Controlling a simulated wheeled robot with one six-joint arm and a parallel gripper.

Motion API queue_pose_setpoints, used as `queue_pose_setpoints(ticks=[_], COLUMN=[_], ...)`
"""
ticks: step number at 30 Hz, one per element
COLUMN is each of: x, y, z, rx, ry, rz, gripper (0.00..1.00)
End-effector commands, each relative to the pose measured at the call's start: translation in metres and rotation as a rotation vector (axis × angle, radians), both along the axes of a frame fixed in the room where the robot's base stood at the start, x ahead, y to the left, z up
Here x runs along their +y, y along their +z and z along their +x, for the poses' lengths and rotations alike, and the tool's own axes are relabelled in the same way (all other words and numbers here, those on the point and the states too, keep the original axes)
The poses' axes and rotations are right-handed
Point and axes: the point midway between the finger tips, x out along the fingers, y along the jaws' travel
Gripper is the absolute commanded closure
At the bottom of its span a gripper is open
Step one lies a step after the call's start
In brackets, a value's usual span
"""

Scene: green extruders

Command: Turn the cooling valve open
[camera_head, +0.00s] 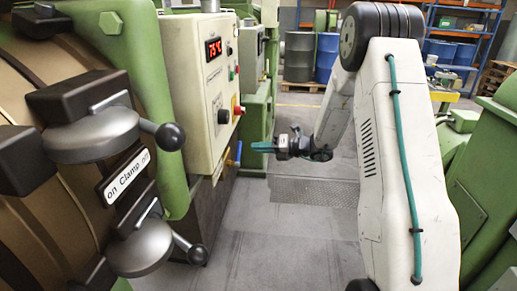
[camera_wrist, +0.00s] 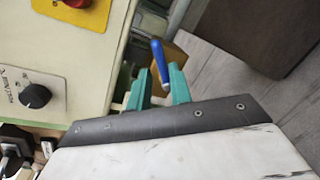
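The cooling valve has a blue lever handle (camera_head: 237,153) on a brass-coloured fitting, low on the right side of the cream control cabinet in the head view. The handle stands roughly upright there. My gripper (camera_head: 258,147) is just right of it, with its teal fingers pointing left towards it. In the wrist view the blue handle (camera_wrist: 158,58) shows ahead of the gap between the two teal fingers of my gripper (camera_wrist: 159,86). The fingers are apart and hold nothing visible. The handle's lower end lies in line with the gap; I cannot tell whether it is between the fingertips.
The control cabinet (camera_head: 203,97) carries a display reading 75 °C, a red emergency button (camera_head: 239,110) and a black knob (camera_wrist: 35,96). A large clamp machine (camera_head: 95,135) with ball-ended levers fills the left. Green machinery (camera_head: 490,185) stands right. Grey floor (camera_head: 290,225) is open between.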

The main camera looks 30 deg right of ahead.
Motion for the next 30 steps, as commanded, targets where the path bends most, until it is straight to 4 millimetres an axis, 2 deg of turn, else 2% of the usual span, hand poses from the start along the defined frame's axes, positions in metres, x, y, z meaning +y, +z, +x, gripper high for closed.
queue_pose_setpoints(ticks=[1, 2, 8, 12, 15, 19, 24, 30], x=[-0.002, -0.003, -0.011, -0.015, -0.017, -0.02, -0.022, -0.025], y=[0.004, 0.008, 0.051, 0.074, 0.082, 0.085, 0.073, 0.061], z=[0.0, 0.001, -0.013, -0.035, -0.05, -0.069, -0.087, -0.09], rx=[-0.006, -0.012, -0.077, -0.242, -0.372, -0.552, -0.75, -0.875], ry=[-0.003, -0.005, -0.028, -0.027, -0.008, 0.05, 0.175, 0.276], rz=[-0.003, -0.007, -0.074, -0.308, -0.506, -0.797, -1.13, -1.316], gripper=[0.94, 1.0, 1.0, 1.0, 1.0, 1.0, 1.0, 1.0])
